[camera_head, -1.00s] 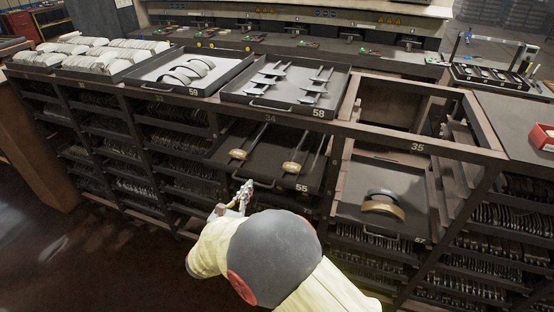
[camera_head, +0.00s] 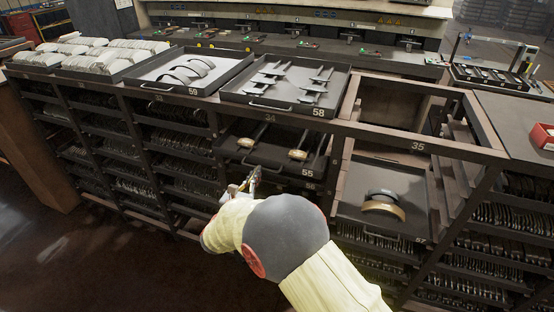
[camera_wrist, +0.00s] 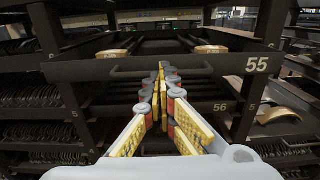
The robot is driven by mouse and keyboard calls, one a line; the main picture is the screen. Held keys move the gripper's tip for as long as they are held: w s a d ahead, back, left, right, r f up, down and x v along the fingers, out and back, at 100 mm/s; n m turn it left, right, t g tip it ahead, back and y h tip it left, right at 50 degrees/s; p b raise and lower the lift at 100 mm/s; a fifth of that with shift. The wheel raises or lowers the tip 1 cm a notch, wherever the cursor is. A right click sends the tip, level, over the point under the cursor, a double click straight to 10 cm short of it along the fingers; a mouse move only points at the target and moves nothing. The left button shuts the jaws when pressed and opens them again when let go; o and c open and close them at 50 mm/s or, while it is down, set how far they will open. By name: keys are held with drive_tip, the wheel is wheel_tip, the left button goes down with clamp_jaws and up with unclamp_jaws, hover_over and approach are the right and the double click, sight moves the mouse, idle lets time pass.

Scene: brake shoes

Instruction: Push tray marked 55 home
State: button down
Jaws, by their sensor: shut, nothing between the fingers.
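The tray marked 55 (camera_head: 275,166) is a dark, shallow tray in the middle bay of the rack, below the tray marked 58. It still sticks out a little at the front, and two long parts with brass-coloured ends lie in it. In the wrist view its front (camera_wrist: 90,71) spans the picture, with a bar handle (camera_wrist: 190,72) and the number 55 at the right. My gripper (camera_wrist: 163,68) is shut and empty, its fingertips at the middle of the handle. I cannot tell whether they touch it. In the head view my gripper (camera_head: 254,172) is just in front of the tray, partly hidden by my arm.
A tray marked 56 (camera_wrist: 205,107) sits just below. Trays marked 58 (camera_head: 265,102) and 59 (camera_head: 150,85) rest on the rack top. Another pulled-out tray (camera_head: 350,212) holding curved shoes is at the right. Rack uprights stand on both sides; the floor at left is clear.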

sight(263, 163)
drive_tip(key=shift+d+f+b+x, duration=0.1)
drive_tip(key=shift+f+b+x, duration=0.15)
drive_tip(key=shift+x, duration=1.25)
drive_tip(key=shift+d+f+b+x, duration=0.1)
drive_tip(key=shift+f+b+x, duration=0.2)
drive_tip(key=shift+x, duration=1.2)
drive_tip(key=shift+d+f+b+x, duration=0.1)
drive_tip(key=shift+f+b+x, duration=0.15)
drive_tip(key=shift+x, duration=1.3)
drive_tip(key=shift+a, duration=0.1)
drive_tip(key=v, duration=0.4)
drive_tip(key=r+p+v, duration=0.1)
drive_tip(key=v, duration=0.1)
drive_tip(key=shift+a, duration=0.3)
drive_tip(key=shift+v, duration=0.75)
